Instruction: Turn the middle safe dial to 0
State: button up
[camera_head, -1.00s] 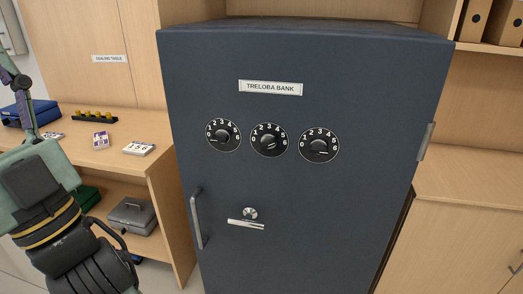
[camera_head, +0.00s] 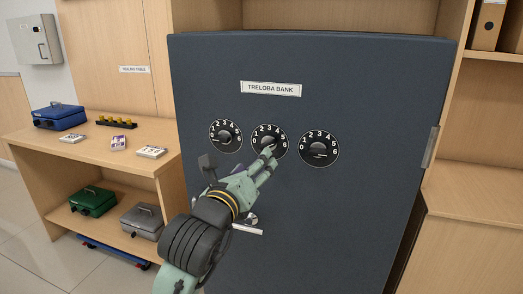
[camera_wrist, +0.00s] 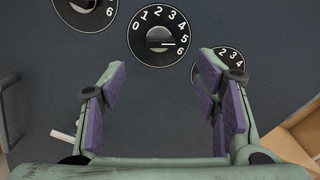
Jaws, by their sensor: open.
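The dark blue safe (camera_head: 330,220) carries three black dials in a row, each with white numbers. The middle dial (camera_head: 259,138) is partly covered by my fingertips in the head view. In the wrist view the middle dial (camera_wrist: 145,45) is fully seen, from 0 at the left to 6 at the lower right. Its white pointer line points right, close to 5. My gripper (camera_head: 268,157) is open and empty, in front of the middle dial. In the wrist view my gripper (camera_wrist: 162,85) has its fingers spread, with the dial beyond and between their tips.
The left dial (camera_head: 225,136) and right dial (camera_head: 319,149) sit close on either side. A wooden table (camera_head: 100,148) with a blue cash box (camera_head: 58,116) stands at the left. A wooden cabinet (camera_head: 470,230) is at the right.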

aim_at(268, 145)
jog(key=p+x, duration=0.3)
jog(key=x, duration=0.7)
jog(key=shift+c, duration=0.4)
jog(key=c, duration=1.1)
